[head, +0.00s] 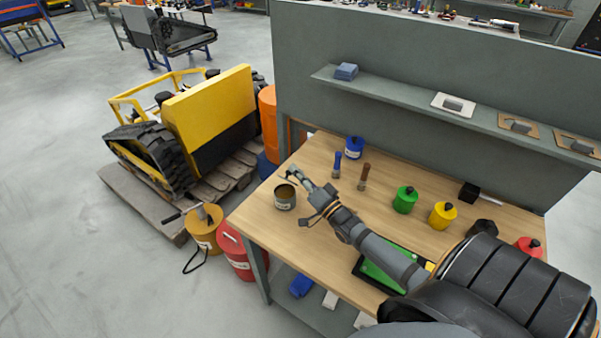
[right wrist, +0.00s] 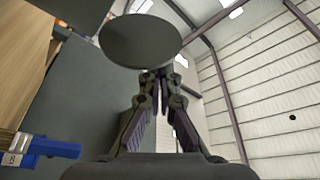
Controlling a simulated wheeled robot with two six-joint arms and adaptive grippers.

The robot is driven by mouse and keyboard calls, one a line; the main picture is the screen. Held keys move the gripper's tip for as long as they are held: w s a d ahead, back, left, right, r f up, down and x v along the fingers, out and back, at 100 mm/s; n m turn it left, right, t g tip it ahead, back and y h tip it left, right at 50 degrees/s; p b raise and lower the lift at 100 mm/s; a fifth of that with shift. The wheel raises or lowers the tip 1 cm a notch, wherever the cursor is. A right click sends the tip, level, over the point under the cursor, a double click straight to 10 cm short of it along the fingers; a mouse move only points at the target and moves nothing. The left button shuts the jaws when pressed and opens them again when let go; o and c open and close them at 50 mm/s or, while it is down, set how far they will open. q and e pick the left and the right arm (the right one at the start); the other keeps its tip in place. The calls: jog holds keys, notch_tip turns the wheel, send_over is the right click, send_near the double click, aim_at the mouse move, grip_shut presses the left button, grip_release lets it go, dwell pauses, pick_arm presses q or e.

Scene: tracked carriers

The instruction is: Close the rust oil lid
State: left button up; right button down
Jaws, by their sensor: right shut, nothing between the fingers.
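A short grey open-topped can (head: 285,200) with a pale label stands near the left end of the wooden workbench. Its inside shows olive-brown. My right gripper (head: 293,172) is just behind and above its rim, shut and empty. In the right wrist view the fingertips (right wrist: 158,74) come together beside a dark grey round disc (right wrist: 140,40), which looks like the lid. I cannot tell whether they touch it. In the head view the lid is not clear against the fingers. My left gripper is not in view.
On the workbench (head: 262,223) stand a blue can (head: 354,148), two brushes (head: 337,165), a green can (head: 405,200) and a yellow can (head: 443,215). A grey panel with a shelf (head: 420,100) rises behind. An orange can (head: 203,228) and a red one (head: 235,252) stand left of the bench.

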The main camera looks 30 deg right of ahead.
jog(key=shift+s+a+f+n+y+b, duration=0.2)
jog(key=shift+a+n+y+b, duration=0.25)
jog(key=shift+n, duration=0.45)
jog(key=shift+s+a+f+b, duration=0.2)
jog(key=shift+a, duration=0.3)
jog(key=shift+s+a+f+b, duration=0.2)
jog(key=shift+a, duration=0.4)
